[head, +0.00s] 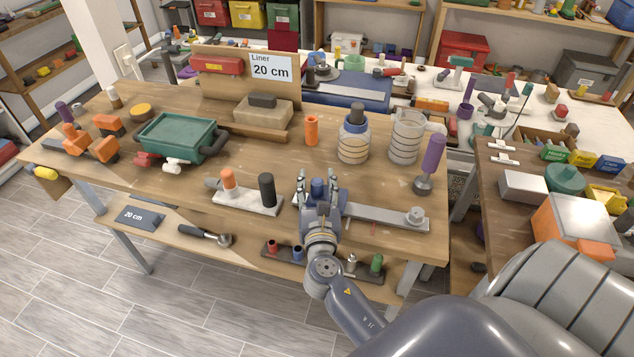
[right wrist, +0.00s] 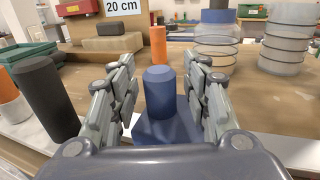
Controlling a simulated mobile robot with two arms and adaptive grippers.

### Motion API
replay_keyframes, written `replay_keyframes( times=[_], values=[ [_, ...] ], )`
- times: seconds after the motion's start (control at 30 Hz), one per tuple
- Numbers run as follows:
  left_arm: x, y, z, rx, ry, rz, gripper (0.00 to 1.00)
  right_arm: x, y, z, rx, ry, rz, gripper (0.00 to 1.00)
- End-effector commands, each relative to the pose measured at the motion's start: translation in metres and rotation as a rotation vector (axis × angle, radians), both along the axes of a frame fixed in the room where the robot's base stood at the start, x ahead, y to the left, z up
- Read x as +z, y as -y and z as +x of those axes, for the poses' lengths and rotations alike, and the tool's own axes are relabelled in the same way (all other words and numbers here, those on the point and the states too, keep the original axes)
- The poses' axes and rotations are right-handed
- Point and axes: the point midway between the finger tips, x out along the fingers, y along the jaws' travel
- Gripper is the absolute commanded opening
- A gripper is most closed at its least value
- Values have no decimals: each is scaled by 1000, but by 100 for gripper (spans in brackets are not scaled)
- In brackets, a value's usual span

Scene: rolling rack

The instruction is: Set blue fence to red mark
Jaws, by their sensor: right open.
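The blue fence, a dark blue block (right wrist: 168,130) with an upright blue knob (right wrist: 160,92), stands on a flat grey metal rail (head: 375,214) at the bench's front edge. My right gripper (head: 318,183) is open in the head view. Its fingers stand on either side of the knob, with gaps visible in the right wrist view (right wrist: 160,100). The gripper and wrist hide much of the fence in the head view. I cannot clearly make out a red mark on the rail. My left gripper is not in view.
Left of the fence are a black cylinder (head: 266,190) and an orange one (head: 228,179) on a pale plate. An orange cylinder (head: 311,130), ringed jars (head: 354,135) and a purple-handled tool (head: 430,162) stand behind.

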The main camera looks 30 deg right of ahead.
Motion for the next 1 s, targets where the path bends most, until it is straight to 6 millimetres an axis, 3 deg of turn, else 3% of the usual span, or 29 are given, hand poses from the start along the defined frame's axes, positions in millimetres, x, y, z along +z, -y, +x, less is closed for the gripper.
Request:
replay_keyframes(
  times=[0.1,0.3,0.63,1.0],
  values=[
    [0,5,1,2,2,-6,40,0,0,0,0,0,0,42],
    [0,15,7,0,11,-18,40,0,0,0,0,0,0,0],
    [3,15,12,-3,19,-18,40,0,6,-7,-2,-2,-1,0],
    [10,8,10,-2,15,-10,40,-2,63,-75,-2,-5,-4,0]
  ],
)
